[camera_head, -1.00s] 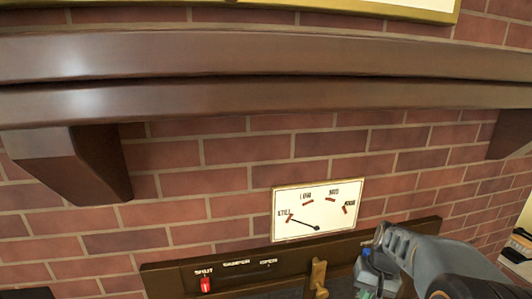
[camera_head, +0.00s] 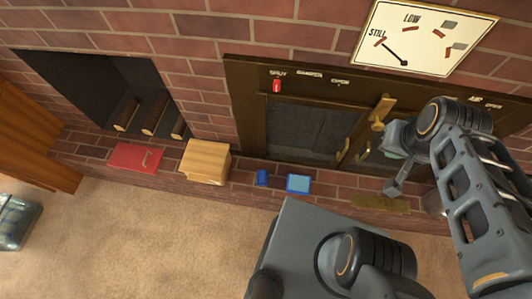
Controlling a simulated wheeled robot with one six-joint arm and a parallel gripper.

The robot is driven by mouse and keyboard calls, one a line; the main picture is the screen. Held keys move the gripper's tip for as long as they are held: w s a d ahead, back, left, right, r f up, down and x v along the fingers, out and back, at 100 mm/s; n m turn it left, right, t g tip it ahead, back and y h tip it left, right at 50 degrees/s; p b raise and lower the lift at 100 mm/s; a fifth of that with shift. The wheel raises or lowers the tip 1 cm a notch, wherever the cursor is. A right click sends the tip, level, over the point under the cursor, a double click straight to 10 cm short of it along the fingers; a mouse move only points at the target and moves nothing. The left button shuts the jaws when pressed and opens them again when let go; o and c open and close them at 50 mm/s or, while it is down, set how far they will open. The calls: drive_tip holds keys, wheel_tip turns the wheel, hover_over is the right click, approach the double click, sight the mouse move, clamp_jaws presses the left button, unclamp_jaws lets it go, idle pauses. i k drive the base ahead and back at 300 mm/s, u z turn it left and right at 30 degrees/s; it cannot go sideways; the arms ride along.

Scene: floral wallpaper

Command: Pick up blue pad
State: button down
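The blue pad (camera_head: 298,184) is a small flat square with a light blue face and a darker blue border. It lies on the brick hearth in front of the dark-framed fireplace doors, near the middle of the view. My gripper (camera_head: 393,187) is at the end of my arm on the right, to the right of the pad and apart from it. Its fingers are small and partly turned away, so I cannot tell whether they are open or shut. I see nothing held in it.
A small dark blue object (camera_head: 261,178) stands just left of the pad. Farther left are a wooden box (camera_head: 205,162) and a red flat item (camera_head: 135,157). The framed doors with a brass handle (camera_head: 381,111) rise behind.

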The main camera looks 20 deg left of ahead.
sight(263, 175)
drive_tip(key=z, duration=0.05)
drive_tip(key=k, duration=0.4)
drive_tip(key=u, duration=0.25)
drive_tip(key=i, duration=0.35)
drive_tip(key=u, duration=1.2)
